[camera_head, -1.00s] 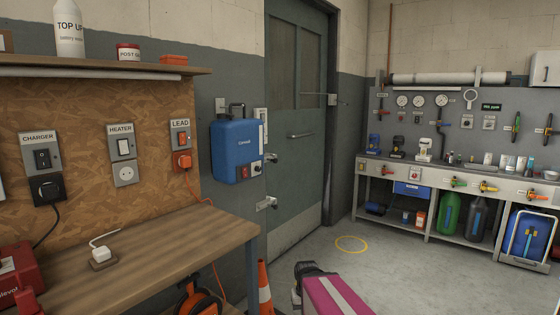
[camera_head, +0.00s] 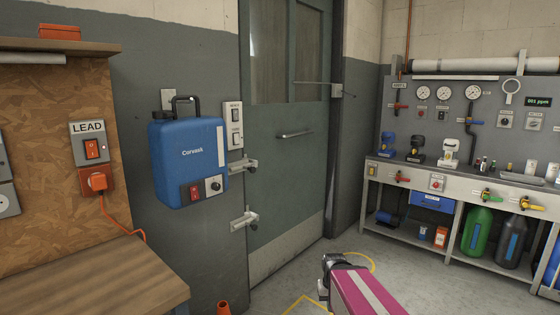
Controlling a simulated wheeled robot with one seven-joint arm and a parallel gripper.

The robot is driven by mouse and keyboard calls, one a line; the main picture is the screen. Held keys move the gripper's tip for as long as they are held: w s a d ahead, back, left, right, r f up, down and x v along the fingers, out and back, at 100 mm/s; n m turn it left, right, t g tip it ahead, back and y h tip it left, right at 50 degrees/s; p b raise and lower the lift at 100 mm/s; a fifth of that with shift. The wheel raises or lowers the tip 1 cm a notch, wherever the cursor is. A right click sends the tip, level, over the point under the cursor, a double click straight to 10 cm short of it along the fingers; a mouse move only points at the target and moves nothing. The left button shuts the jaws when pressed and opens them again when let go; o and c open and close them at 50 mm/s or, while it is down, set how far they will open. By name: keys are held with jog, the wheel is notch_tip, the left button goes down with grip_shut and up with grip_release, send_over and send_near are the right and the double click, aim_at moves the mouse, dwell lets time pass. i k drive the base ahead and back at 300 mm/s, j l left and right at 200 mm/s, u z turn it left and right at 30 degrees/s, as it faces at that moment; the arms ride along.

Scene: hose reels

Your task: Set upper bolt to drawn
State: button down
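The upper bolt (camera_head: 243,165) is a small metal slide bolt at the left edge of the grey-green door (camera_head: 285,185), just right of the blue Carvosk box. A second, lower bolt (camera_head: 244,219) sits below it on the same edge. Both have a bar with a small knob at the right. Whether the upper bolt's bar sits in its keeper is too small to tell. A magenta and grey link of my arm, with a dark joint at its end, shows at the bottom, right of and below the bolts. My gripper's fingers do not show.
A workbench (camera_head: 450,181) stands right. Floor before the door is clear.

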aim_at(252, 170)
jog(key=i+l, duration=0.7)
jog(key=i+z, duration=0.05)
